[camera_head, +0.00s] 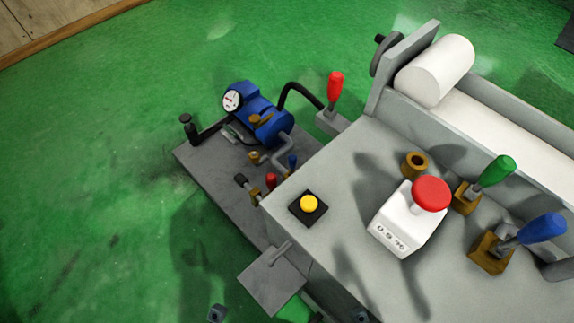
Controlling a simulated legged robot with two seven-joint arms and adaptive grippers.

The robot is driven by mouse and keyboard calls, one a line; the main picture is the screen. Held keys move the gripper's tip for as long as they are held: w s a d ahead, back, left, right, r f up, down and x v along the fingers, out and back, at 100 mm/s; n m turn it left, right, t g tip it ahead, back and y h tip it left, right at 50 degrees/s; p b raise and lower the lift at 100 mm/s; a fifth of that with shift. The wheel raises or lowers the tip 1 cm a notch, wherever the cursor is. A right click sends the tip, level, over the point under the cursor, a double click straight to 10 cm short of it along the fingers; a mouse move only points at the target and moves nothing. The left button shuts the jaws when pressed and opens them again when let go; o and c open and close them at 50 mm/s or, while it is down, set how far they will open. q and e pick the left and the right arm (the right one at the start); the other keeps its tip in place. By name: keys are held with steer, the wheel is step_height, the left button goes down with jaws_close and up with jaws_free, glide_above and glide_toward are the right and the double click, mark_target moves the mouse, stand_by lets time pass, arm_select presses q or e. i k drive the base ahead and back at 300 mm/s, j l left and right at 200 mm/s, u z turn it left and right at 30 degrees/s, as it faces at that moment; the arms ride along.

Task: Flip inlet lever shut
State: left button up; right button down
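Several levers show, and I cannot tell which is the inlet lever. A small red-handled lever (271,180) and a small blue-handled lever (292,161) stand on brass fittings by the blue pump (262,118). A large red-handled lever (335,90) stands upright at the machine's back corner. A green-handled lever (494,172) and a blue-handled lever (540,229) lean to the right on brass blocks on the machine top. Two small dark parts at the bottom edge, left and right of centre, seem to be mine. Neither gripper shows clearly, and no lever is touched.
The grey machine top (340,180) carries a yellow button (309,204), a white box with a red knob (431,194) and a brass ring (414,165). A white roller (436,71) stands behind. A grey plate (271,283) juts out at the front. The green floor at left is clear.

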mark_target(292, 159)
steer(key=i+j+z, duration=0.1)
steer(key=j, duration=0.45)
steer(key=i+j+z, duration=0.1)
steer(key=j, duration=0.5)
steer(key=i+j+z, duration=0.15)
steer(key=j, duration=0.45)
steer(key=i+j+z, duration=0.1)
steer(key=j, duration=0.45)
steer(key=i+j+z, duration=0.1)
steer(key=i+j, duration=0.3)
steer(key=j, duration=0.2)
steer(key=i+j+z, duration=0.25)
steer(key=j, duration=0.35)
steer(key=i+j, duration=0.3)
steer(key=i+j+z, duration=0.15)
steer(key=j, duration=0.25)
steer(key=i+j+z, duration=0.1)
steer(key=j, duration=0.25)
steer(key=l, duration=0.1)
steer(key=k, duration=0.05)
